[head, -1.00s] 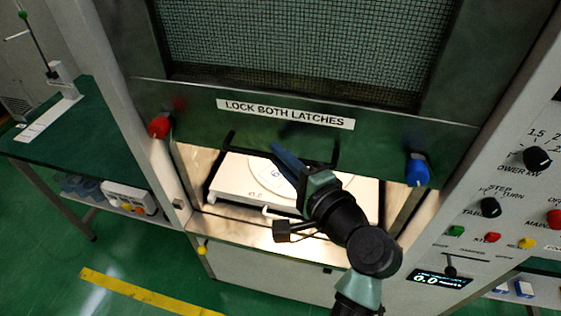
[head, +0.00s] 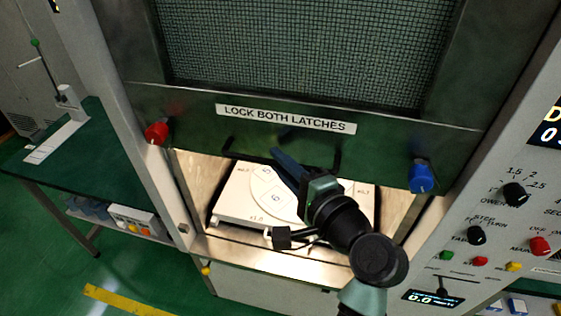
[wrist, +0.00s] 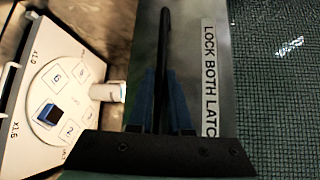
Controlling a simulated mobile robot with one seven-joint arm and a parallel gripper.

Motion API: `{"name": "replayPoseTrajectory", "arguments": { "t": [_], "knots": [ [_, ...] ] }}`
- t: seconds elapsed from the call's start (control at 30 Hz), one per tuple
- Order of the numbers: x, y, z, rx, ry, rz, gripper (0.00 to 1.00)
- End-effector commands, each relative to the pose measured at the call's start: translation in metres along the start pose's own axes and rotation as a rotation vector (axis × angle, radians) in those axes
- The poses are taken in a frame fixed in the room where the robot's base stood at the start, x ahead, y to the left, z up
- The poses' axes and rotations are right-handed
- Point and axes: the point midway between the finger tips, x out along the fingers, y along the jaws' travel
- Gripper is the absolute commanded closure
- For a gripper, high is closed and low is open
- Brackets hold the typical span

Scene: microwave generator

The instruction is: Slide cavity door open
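The cavity door (head: 390,130) is a dark green metal panel with a mesh window and a "LOCK BOTH LATCHES" label (head: 285,118). It is partly raised, with the lit cavity showing below its lower edge. Its black bar handle (head: 245,156) sits below the label. My gripper (head: 285,160) is at the handle, its blue fingers reaching up to the bar. In the wrist view the handle (wrist: 165,40) runs between the two fingers (wrist: 160,95), which look closed on it. The exact contact is partly hidden.
A white tray (head: 232,205) with a numbered disc lies inside the cavity. A red latch knob (head: 156,133) and a blue one (head: 422,176) flank the door. A control panel (head: 490,215) is at right. A green side table (head: 75,150) is at left.

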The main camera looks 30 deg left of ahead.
Motion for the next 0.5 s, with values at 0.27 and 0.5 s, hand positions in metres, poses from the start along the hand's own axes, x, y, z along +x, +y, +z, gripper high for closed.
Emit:
{"name": "replayPoseTrajectory", "arguments": {
  "t": [0.27, 0.5],
  "knots": [
    [0.0, 0.0003, 0.0, 0.0, -0.001, 0.001, 0.55],
    [-0.0048, 0.0015, -0.0006, 0.001, 0.0, 0.0, 0.55]
  ]
}}
